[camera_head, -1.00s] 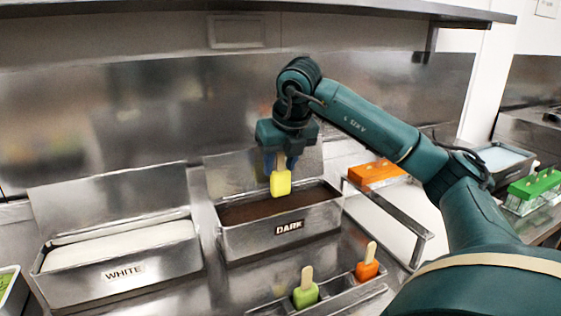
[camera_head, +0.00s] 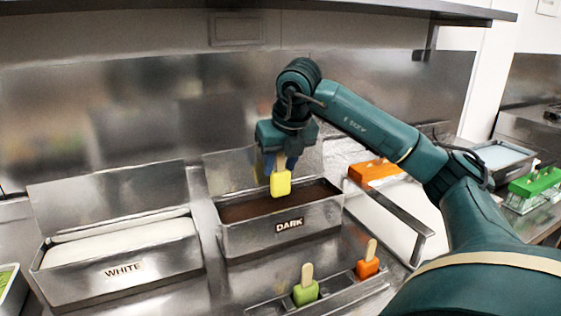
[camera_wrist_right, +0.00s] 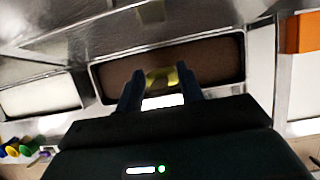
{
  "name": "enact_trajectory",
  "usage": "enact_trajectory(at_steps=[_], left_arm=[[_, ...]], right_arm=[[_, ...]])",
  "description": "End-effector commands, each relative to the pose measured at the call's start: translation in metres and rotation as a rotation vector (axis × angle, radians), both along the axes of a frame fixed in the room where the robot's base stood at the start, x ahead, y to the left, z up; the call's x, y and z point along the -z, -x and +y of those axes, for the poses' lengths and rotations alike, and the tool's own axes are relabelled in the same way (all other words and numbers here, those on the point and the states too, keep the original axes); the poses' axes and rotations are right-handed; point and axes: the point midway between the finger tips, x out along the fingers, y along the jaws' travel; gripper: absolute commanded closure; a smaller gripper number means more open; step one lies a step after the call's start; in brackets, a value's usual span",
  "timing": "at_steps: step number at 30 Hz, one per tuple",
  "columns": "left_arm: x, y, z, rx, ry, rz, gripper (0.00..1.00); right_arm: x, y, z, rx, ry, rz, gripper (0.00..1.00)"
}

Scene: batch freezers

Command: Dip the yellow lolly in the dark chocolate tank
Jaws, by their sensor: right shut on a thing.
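The yellow lolly (camera_head: 280,184) hangs block-down from my right gripper (camera_head: 279,163), which is shut on its stick. The lolly is over the dark chocolate tank (camera_head: 285,243), a steel tub labelled DARK with brown chocolate (camera_head: 250,209) in it. In the head view I cannot tell whether its lower end touches the chocolate; no coating shows on it. The right wrist view shows the yellow lolly (camera_wrist_right: 161,76) between the fingers, in front of the brown chocolate (camera_wrist_right: 210,62). My left gripper is not in view.
A steel tub labelled WHITE (camera_head: 125,285) stands to the left. A holder in front carries a green lolly (camera_head: 305,287) and an orange lolly (camera_head: 368,260). An orange mould (camera_head: 375,172) and a green one (camera_head: 535,184) are to the right. A raised lid stands behind each tub.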

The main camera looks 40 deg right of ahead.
Motion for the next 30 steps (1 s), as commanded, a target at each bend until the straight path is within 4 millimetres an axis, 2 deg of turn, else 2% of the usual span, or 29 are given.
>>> enact_trajectory(at_steps=[30], left_arm=[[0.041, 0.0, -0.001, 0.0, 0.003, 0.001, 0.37]], right_arm=[[0.054, 0.0, 0.0, 0.001, 0.001, 0.0, 0.83]])
